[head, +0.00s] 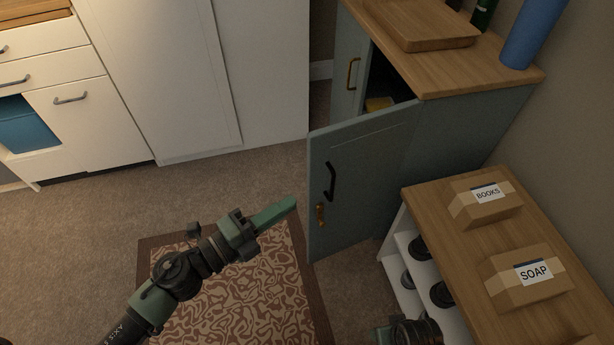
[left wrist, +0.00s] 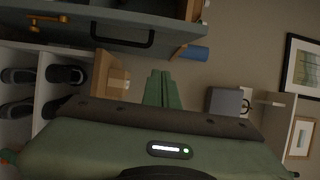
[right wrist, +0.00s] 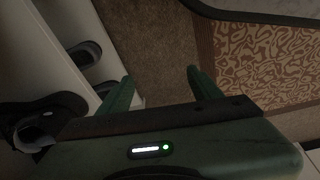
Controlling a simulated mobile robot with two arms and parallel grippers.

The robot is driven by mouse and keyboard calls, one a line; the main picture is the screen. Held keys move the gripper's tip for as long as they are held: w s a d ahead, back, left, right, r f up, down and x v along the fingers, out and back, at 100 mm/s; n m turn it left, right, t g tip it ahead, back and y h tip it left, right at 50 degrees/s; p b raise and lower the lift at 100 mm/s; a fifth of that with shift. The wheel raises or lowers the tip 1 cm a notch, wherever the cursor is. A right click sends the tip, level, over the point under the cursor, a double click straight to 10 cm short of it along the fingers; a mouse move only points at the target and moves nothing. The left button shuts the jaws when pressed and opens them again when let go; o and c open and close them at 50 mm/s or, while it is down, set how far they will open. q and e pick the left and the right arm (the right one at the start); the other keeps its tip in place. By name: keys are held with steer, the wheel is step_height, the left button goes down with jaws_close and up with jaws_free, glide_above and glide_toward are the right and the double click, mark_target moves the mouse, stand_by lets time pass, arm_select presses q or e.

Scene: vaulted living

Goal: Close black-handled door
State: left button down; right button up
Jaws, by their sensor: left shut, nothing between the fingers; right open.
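The black-handled door (head: 370,160) is a blue-grey cabinet door standing wide open in the head view. Its black handle (head: 330,182) is on the face toward me, with a brass latch (head: 320,214) below it. The black handle also shows in the left wrist view (left wrist: 122,42). The cabinet (head: 470,120) shows a dark opening behind the door. My left gripper (head: 292,204) is shut and empty, just left of the door's lower free edge and apparently apart from it. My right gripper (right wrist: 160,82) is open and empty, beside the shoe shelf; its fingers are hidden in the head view.
A low shoe shelf (head: 412,196) with boxes labelled BOOKS (head: 486,204) and SOAP (head: 530,278) stands at the right, near the door. A patterned rug (head: 240,310) lies on the carpet. White cabinets (head: 110,124) line the back left. The carpet (head: 90,230) at left is clear.

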mark_target(311, 169)
arm_select(q)
steer(key=shift+w+d, duration=0.85)
steer(key=shift+w, duration=0.85)
steer(key=shift+w+d, duration=0.9)
steer(key=shift+w, duration=0.75)
steer(key=shift+w+d, duration=0.85)
steer(key=shift+w, duration=0.85)
arm_select(e)
steer(key=shift+s+f, duration=0.35)
steer(key=shift+f, duration=0.35)
arm_select(q)
steer(key=shift+a, duration=0.1)
